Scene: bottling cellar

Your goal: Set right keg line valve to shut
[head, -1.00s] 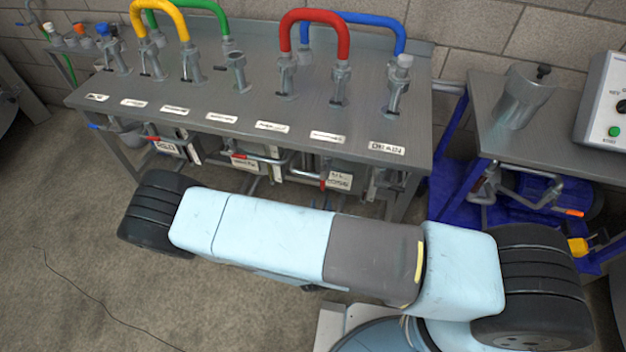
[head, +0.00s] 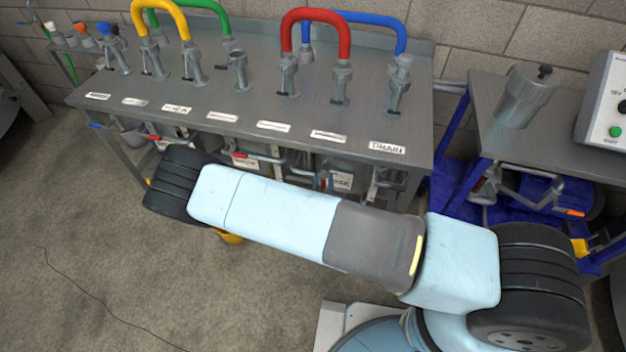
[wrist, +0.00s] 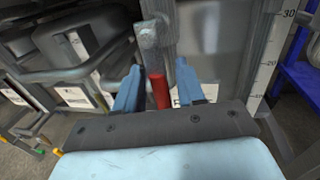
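A red-gripped valve handle (wrist: 160,91) stands between the two blue fingers of my gripper (wrist: 156,88) in the wrist view. Its red end points toward the camera and its metal part (wrist: 148,38) lies beyond. The fingers are apart, with a gap visible on both sides of the red grip. In the head view, a small red piece (head: 322,182) shows under the right part of the bench, partly hidden by my arm; I cannot tell whether it is the same handle. My gripper is not distinguishable in the head view.
A grey bench (head: 215,92) carries labels and coloured hose loops, including a red one (head: 316,16). More red handles (head: 262,156) sit under its front edge. A second table (head: 575,145) stands at right with a control box (head: 608,110).

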